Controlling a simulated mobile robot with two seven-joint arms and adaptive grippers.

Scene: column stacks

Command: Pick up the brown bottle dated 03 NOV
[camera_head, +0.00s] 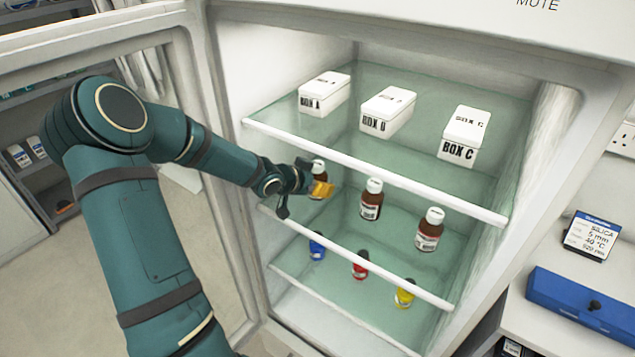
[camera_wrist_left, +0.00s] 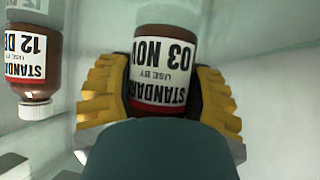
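The brown bottle dated 03 NOV (camera_wrist_left: 163,70) fills the middle of the left wrist view, upside down in that picture, with a white and red label. My left gripper (camera_wrist_left: 162,95) has its yellow fingers on both sides of it, close against the glass with no clear gap. In the head view this bottle (camera_head: 318,168) is the leftmost of the brown bottles on the middle shelf, partly hidden by my left gripper (camera_head: 310,188). It looks upright; I cannot tell whether it touches the shelf. My right gripper is not in view.
Brown bottles stand at the middle (camera_head: 371,205) and right (camera_head: 429,238) of that shelf. A bottle marked 12 D (camera_wrist_left: 38,60) shows in the wrist view. White boxes (camera_head: 388,112) stand above; blue, red and yellow small items (camera_head: 360,268) below. White shelf edges (camera_head: 370,172) run close to my arm.

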